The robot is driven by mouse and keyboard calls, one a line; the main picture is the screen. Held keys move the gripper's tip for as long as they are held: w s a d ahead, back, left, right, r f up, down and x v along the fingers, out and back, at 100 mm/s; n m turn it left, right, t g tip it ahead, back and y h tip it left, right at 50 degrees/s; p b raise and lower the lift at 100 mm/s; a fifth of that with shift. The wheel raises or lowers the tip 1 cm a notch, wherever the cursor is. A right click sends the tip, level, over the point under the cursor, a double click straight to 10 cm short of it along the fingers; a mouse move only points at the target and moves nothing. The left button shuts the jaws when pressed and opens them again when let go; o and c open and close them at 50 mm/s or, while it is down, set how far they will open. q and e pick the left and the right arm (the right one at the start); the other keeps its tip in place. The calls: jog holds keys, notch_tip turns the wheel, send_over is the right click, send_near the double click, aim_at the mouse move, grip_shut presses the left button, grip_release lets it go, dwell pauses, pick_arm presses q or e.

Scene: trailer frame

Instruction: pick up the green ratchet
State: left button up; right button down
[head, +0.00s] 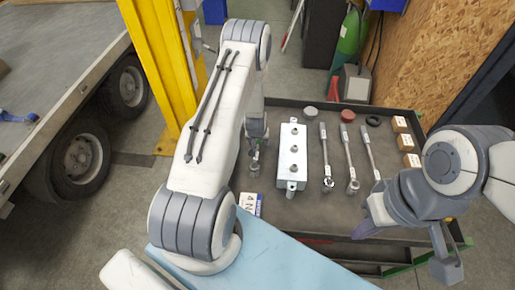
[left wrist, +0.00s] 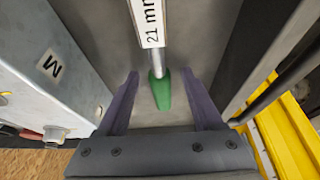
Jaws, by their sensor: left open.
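The green ratchet shows in the left wrist view as a green handle end (left wrist: 160,92) on a metal shaft, with a white "21 mm" label (left wrist: 149,22) above it. My left gripper (left wrist: 160,82) is open, with one purple finger on each side of the green end and a gap on both sides. In the head view, my left gripper (head: 256,135) points down over the left part of the dark tabletop, and my arm hides most of the ratchet. My right gripper (head: 374,218) is over the right front of the tabletop; its finger gap is hard to see.
A metal block (head: 292,160) with several knobs stands right of my left gripper; its side (left wrist: 60,85) is close in the left wrist view. Several long metal tools (head: 327,160) lie further right on the dark tabletop (head: 310,215). Small boxes (head: 406,142) line the right edge.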

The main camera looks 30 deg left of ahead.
pick_arm(q)
grip_shut()
dwell(1.4)
